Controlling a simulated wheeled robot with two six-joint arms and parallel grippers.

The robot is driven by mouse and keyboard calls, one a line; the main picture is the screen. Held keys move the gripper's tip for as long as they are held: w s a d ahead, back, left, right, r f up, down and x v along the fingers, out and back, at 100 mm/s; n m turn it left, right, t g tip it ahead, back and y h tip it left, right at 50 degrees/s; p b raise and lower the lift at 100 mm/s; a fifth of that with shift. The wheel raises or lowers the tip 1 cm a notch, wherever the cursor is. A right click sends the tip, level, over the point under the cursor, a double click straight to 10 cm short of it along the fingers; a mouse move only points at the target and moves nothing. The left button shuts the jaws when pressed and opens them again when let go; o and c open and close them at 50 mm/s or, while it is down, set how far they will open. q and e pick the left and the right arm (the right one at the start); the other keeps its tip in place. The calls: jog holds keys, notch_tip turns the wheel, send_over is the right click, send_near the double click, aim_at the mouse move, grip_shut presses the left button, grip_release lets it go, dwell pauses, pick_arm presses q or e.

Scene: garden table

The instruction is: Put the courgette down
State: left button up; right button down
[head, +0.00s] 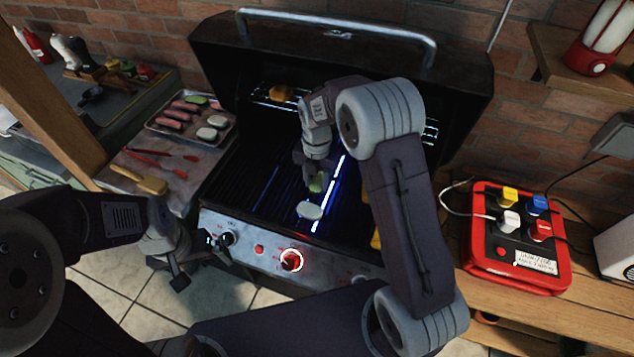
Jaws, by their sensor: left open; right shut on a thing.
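My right gripper (312,178) reaches down over the grill grate (262,190) and is shut on a small green piece, the courgette (317,185). The gripper partly hides it, and I cannot tell whether it touches the grate. A pale, whitish slice (309,210) lies on the grate just in front of it. My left gripper (199,264) is open and empty, in front of the grill's left control knobs and apart from the food.
A tray (160,129) with sausages and pale and green slices stands left of the grill, with red tongs (150,154) and a wooden-handled tool (150,186) nearby. The raised lid (330,50) stands behind. A red box with coloured knobs (483,262) sits right.

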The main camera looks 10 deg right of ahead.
jog(key=shift+w+f, duration=0.15)
jog(key=shift+f, duration=0.35)
jog(key=shift+f, duration=0.1)
jog(key=c, duration=0.9)
grip_release()
